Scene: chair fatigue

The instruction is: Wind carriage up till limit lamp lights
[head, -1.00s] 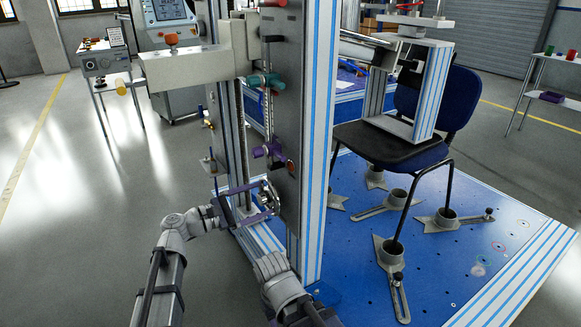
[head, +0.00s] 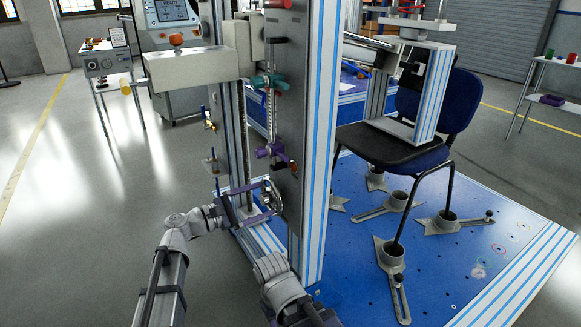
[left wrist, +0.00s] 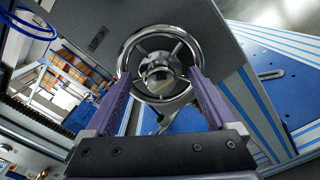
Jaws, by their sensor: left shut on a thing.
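The chrome handwheel (left wrist: 160,72) fills the middle of the left wrist view, with a round hub and spokes. It shows edge-on, low on the grey panel, in the head view (head: 274,196). My left gripper (head: 264,200) has purple fingers, shut on the handwheel from opposite sides of its rim. The beige carriage (head: 190,66) stands high on the upright column, an orange knob on top. A small red, lamp-like part (head: 292,166) sits on the panel; I cannot tell whether it is lit.
A teal clamp (head: 268,82) and a purple clamp (head: 270,151) sit on a rod beside the panel. A blue chair (head: 462,102) stands on the blue base plate (head: 450,265) at right.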

